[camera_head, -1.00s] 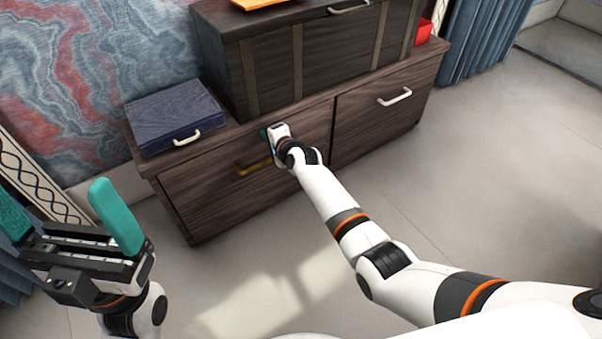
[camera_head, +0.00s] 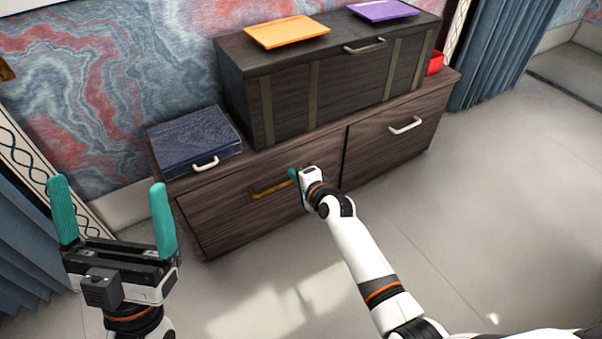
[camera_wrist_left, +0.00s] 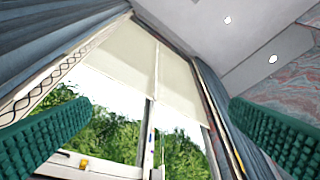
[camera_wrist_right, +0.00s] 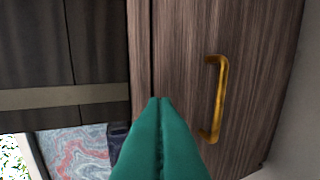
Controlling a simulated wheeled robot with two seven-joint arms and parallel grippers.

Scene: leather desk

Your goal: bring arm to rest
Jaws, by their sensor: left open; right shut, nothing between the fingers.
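My left gripper (camera_head: 112,215) is open and empty at the lower left of the head view, its teal fingers pointing up and well apart. In the left wrist view its fingers frame a window (camera_wrist_left: 130,80) and nothing lies between them. My right gripper (camera_head: 293,174) is at the front of the cabinet, beside the gold handle (camera_head: 272,189) of the left drawer. In the right wrist view its teal fingers (camera_wrist_right: 160,105) are pressed together with nothing between them. The gold handle (camera_wrist_right: 217,100) is to their right, apart from them.
The wooden cabinet (camera_head: 235,215) carries a blue case (camera_head: 195,140) and a dark chest (camera_head: 340,85). An orange tablet-like plate (camera_head: 287,32) and a purple one (camera_head: 384,11) lie on the chest. A red object (camera_head: 436,63) is at the right end. The floor (camera_head: 480,200) to the right is clear.

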